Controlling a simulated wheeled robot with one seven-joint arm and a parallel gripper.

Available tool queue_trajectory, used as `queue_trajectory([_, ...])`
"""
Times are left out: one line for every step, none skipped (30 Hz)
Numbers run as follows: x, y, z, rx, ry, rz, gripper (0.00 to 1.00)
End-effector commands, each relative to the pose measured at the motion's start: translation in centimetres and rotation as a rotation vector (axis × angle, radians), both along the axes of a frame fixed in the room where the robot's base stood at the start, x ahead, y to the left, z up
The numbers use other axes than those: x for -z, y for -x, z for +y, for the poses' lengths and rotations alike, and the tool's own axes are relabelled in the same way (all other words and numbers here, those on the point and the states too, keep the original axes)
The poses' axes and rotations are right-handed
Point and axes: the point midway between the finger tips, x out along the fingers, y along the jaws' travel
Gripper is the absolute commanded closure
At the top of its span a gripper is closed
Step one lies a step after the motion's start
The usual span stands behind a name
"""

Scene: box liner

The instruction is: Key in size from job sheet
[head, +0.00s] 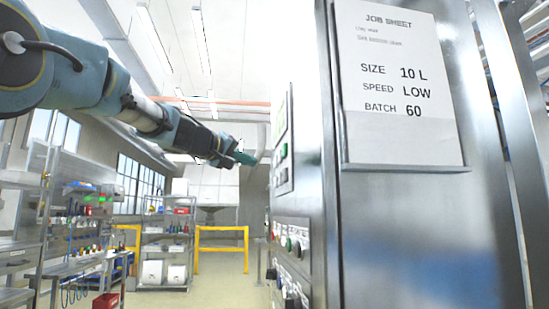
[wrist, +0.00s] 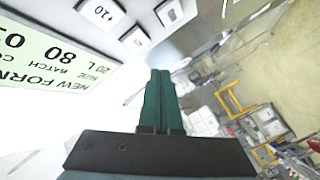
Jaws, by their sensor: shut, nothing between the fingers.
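The job sheet (head: 390,140) is on the front of the steel cabinet and reads SIZE 10 L, SPEED LOW, BATCH 60. The control panel (head: 283,140) is on the cabinet's left side, seen edge-on. In the wrist view, its display (wrist: 45,60) appears upside down and partly cut off, reading NEW FORM, SIZE 20 L and BATCH 80. A +10 button (wrist: 100,12) and other light keys (wrist: 135,39) sit beside it. My gripper (head: 245,158) is close to the panel; its green fingers (wrist: 160,75) are shut and empty. I cannot tell whether the fingertips touch a key.
Lower on the cabinet side are several round buttons (head: 290,243). A yellow barrier (head: 221,250) and a shelf rack (head: 166,245) stand behind. A workbench (head: 70,262) with small parts is at left.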

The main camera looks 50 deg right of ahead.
Motion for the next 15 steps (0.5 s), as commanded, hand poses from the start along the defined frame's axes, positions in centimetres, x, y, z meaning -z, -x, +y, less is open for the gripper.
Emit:
queue_trajectory([-0.2, 0.5, -0.6, 0.001, -0.001, 0.001, 1.0])
queue_trajectory([0.0, 0.7, -0.8, 0.002, 0.0, 0.001, 1.0])
queue_trajectory([0.1, 1.0, -1.2, 0.002, -0.001, 0.0, 1.0])
queue_trajectory([0.1, 1.1, -1.4, 0.001, -0.001, 0.001, 1.0])
queue_trajectory([0.1, 1.3, -1.6, 0.001, -0.001, 0.001, 1.0])
queue_trajectory([0.1, 1.5, -1.9, 0.001, 0.0, 0.002, 1.0])
queue_trajectory([0.0, 1.6, -2.0, 0.001, -0.001, 0.001, 1.0])
queue_trajectory([0.0, 1.7, -2.1, 0.0, 0.0, 0.001, 1.0])
queue_trajectory([0.0, 1.8, -2.3, -0.001, -0.001, 0.0, 1.0])
queue_trajectory([0.0, 1.9, -2.4, -0.001, -0.001, 0.0, 1.0])
queue_trajectory([0.0, 1.9, -2.4, -0.001, -0.001, 0.0, 1.0])
queue_trajectory([0.0, 2.0, -2.5, -0.001, -0.001, 0.0, 1.0])
queue_trajectory([0.0, 2.0, -2.5, -0.001, -0.001, 0.0, 1.0])
queue_trajectory([0.0, 2.0, -2.5, -0.001, -0.001, 0.0, 1.0])
queue_trajectory([0.0, 2.1, -2.5, -0.001, 0.0, 0.0, 1.0])
